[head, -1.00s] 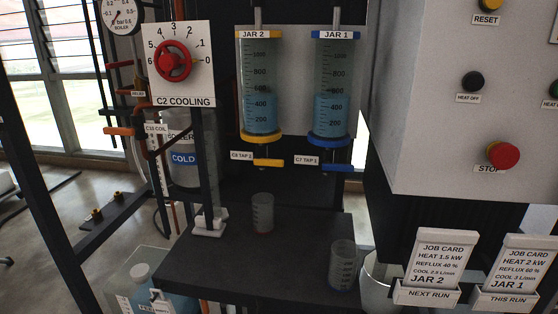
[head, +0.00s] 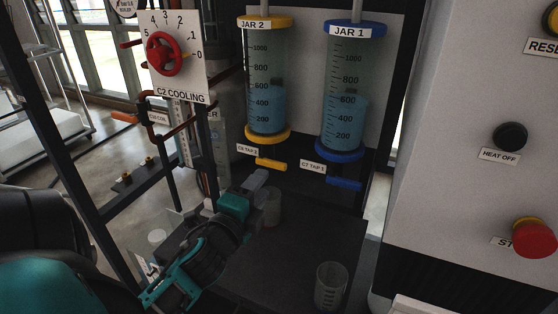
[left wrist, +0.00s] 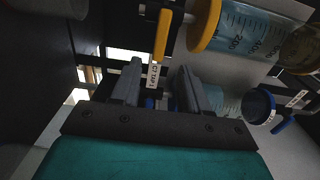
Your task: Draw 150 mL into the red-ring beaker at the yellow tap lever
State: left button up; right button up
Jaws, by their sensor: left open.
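The yellow tap lever (head: 271,165) sits below JAR 2 (head: 267,95), which holds blue liquid. It also shows in the left wrist view (left wrist: 161,35), just beyond the fingertips. My left gripper (head: 256,179) is open and empty, just below and left of the lever, apart from it; its two fingers (left wrist: 160,80) stand apart in the left wrist view. A clear beaker (head: 271,208) stands on the dark shelf below that tap, partly hidden by my gripper. Another clear beaker (head: 331,285) stands nearer the front. My right gripper is not in view.
JAR 1 (head: 350,95) with its blue lever (head: 344,184) is close on the right. The C2 cooling panel (head: 176,55) with a red handwheel and a black frame stand at left. A grey cabinet (head: 470,180) bounds the right. The dark shelf (head: 280,260) is clear between the beakers.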

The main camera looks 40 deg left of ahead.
aim_at(276, 167)
pick_arm(q)
jog(key=shift+x, duration=4)
jog(key=shift+f, duration=0.1)
grip_shut()
